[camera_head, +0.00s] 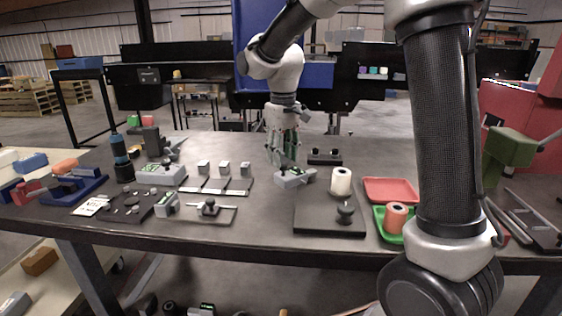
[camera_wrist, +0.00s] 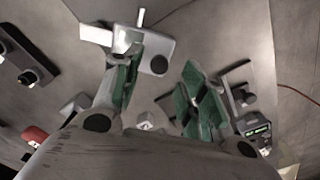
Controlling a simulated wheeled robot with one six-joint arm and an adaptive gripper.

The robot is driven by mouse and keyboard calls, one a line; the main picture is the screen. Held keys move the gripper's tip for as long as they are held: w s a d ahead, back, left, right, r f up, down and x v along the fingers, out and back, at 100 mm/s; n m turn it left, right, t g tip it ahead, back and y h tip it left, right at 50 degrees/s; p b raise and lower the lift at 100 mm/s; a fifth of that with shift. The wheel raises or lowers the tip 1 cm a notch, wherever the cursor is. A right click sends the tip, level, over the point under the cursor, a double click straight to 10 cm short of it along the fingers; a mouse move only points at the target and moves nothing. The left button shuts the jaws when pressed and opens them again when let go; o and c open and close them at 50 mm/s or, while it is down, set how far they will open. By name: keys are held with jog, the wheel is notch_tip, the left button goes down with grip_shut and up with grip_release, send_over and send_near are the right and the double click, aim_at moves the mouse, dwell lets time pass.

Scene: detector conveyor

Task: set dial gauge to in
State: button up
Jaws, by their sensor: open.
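A small grey device with rounded ends and a short raised piece, apparently the dial gauge, lies on the dark table below my gripper (camera_head: 284,158). I see this grey device (camera_head: 295,178) in the head view, partly behind the fingertips.
A dark plate (camera_head: 318,221) with a black knob stands right of the device, with a white roll (camera_head: 341,182) at its back. Red (camera_head: 391,188) and green (camera_head: 381,228) trays are farther right. Small blocks (camera_head: 224,169) stand at left. The table's middle back is fairly clear.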

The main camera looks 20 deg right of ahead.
jog(key=shift+f, duration=1.15)
jog(key=shift+c, duration=0.4)
grip_shut()
